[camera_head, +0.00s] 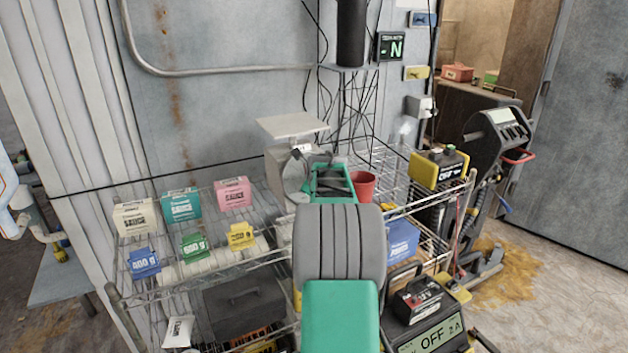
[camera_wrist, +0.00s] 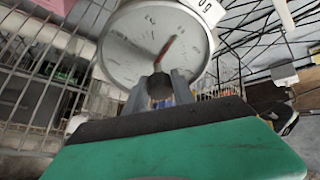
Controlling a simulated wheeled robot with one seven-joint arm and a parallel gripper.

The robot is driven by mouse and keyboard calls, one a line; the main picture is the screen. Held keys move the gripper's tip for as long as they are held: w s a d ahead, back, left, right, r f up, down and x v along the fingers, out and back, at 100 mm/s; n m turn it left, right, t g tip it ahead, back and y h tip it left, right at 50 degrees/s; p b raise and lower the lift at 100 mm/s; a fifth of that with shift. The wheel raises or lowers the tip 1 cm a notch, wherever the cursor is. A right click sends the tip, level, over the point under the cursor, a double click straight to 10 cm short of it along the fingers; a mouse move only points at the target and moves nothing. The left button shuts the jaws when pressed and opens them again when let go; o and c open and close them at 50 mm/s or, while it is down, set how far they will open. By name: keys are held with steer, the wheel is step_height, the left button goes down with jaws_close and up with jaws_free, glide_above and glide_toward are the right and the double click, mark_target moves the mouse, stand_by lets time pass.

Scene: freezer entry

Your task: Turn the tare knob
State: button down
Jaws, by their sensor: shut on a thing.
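A weighing scale stands on the wire shelf, with a flat pale pan (camera_head: 292,125) on top. Its round white dial (camera_wrist: 130,45) with a red needle fills the top of the wrist view. My gripper (camera_wrist: 160,82) is just below the dial, its two grey fingers closed on the small dark tare knob (camera_wrist: 160,90). The fingers hide the knob's sides. In the head view, my arm and teal gripper cover part of the scale's front, and the knob is hidden.
Sauce boxes (camera_head: 182,205) and small weight-marked boxes (camera_head: 194,247) stand on the shelf to the left. A red cup (camera_head: 363,185) stands close right of my gripper. A yellow-black device (camera_head: 439,168) sits further right. Wire racks and hanging cables surround the scale.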

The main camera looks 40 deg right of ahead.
steer(key=shift+r, duration=0.1)
stand_by(0.3)
steer(key=c, duration=1.1)
jaws_free()
steer(key=shift+o, duration=0.2)
steer(key=b+v, duration=0.1)
steer(key=v, duration=0.6)
steer(key=shift+s+a+b, duration=0.2)
steer(key=shift+s+b, duration=0.05)
steer(key=shift+b, duration=0.05)
steer(key=shift+r, duration=0.15)
